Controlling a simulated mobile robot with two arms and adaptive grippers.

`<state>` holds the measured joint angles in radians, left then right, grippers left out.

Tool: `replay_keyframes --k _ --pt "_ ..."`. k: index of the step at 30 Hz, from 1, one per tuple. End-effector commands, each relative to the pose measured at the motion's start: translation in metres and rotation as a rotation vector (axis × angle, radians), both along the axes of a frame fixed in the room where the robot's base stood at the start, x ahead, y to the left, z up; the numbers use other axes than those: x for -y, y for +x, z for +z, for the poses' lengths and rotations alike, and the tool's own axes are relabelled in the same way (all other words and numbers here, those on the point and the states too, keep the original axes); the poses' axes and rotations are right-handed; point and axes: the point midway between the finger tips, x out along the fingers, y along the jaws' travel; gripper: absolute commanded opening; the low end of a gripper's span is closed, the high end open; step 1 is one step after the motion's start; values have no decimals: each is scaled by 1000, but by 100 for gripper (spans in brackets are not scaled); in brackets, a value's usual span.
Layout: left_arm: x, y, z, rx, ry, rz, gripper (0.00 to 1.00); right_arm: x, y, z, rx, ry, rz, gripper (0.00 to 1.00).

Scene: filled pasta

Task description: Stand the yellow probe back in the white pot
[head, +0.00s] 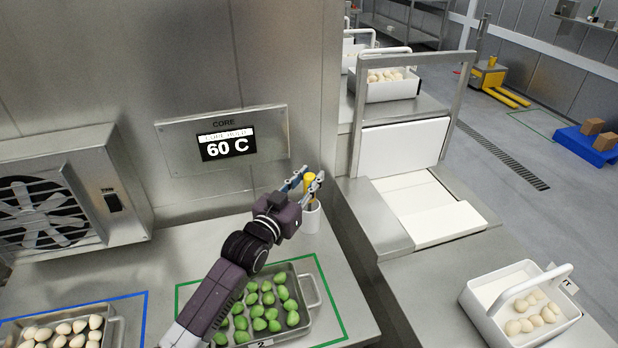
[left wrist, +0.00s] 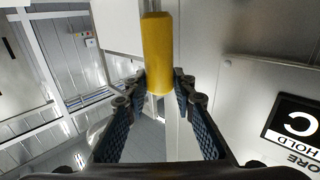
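The yellow probe (head: 309,184) is upright between the fingers of my left gripper (head: 310,176). In the left wrist view the probe (left wrist: 158,52) fills the gap between the fingertips (left wrist: 160,82), which look shut on its sides near one end. The white pot (head: 312,219) stands on the steel counter by the wall, directly below the probe in the head view. The probe's lower part is hidden, so I cannot tell whether it is inside the pot or above it. The pot does not show clearly in the left wrist view. My right gripper is not in view.
A tray of green filled pasta (head: 308,324) lies within a green outline under my left arm. A tray of pale pasta (head: 112,330) is at the left. A display panel (head: 280,125) is on the wall behind. A white-topped station (head: 432,207) and a white basket (head: 487,325) are at right.

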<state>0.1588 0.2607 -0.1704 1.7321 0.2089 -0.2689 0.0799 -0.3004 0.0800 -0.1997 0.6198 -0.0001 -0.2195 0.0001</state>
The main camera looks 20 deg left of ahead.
Motion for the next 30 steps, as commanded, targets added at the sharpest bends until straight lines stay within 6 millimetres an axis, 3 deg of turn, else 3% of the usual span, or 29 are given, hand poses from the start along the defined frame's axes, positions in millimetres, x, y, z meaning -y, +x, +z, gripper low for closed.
replay_keyframes --k 3,14,17,30 --pt "0 0 0 -1 0 0 38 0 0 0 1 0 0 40" --pt "-1 -3 2 -2 0 0 38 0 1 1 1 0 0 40" --pt "-3 -14 0 -2 0 0 38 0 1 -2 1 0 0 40" --pt "-19 -98 0 -2 1 0 38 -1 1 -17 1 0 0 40"
